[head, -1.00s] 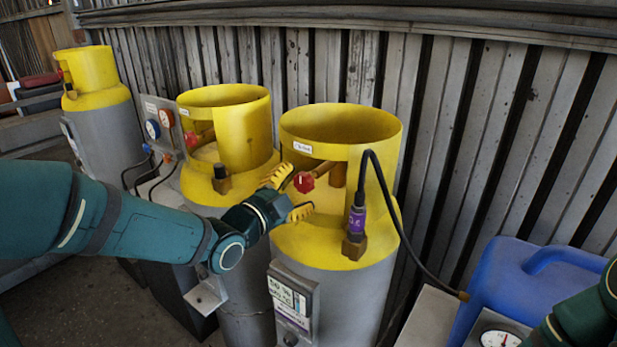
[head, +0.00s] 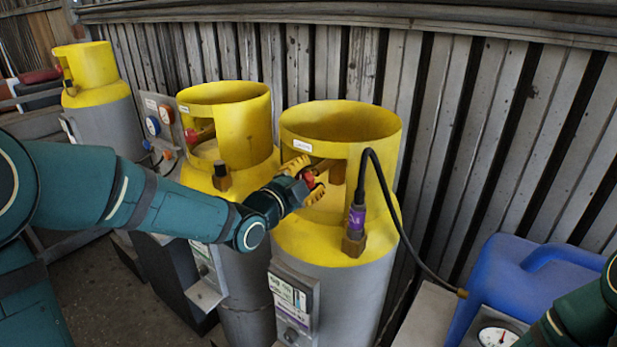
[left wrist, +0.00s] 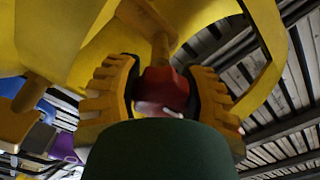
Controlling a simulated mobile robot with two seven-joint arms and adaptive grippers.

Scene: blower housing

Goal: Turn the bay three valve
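The red valve knob (head: 309,180) sits in the opening of the nearest cylinder's yellow collar (head: 345,122), on a brass-coloured stem. My left gripper (head: 306,179) is at this knob, with one yellow finger on each side. In the left wrist view the red knob (left wrist: 162,90) fills the gap between the dark finger pads (left wrist: 161,92), which appear to touch it on both sides. A small white mark shows on the knob's lower edge. The bay labels are too small to read. My right gripper is out of view; only part of that arm shows at the lower right.
A middle cylinder (head: 232,120) and a far-left cylinder (head: 84,68) have similar yellow collars. A black hose (head: 388,200) with a purple-banded fitting (head: 356,220) rises close right of the knob. A blue jerrycan (head: 510,275) stands at right. A corrugated wall (head: 480,130) is behind.

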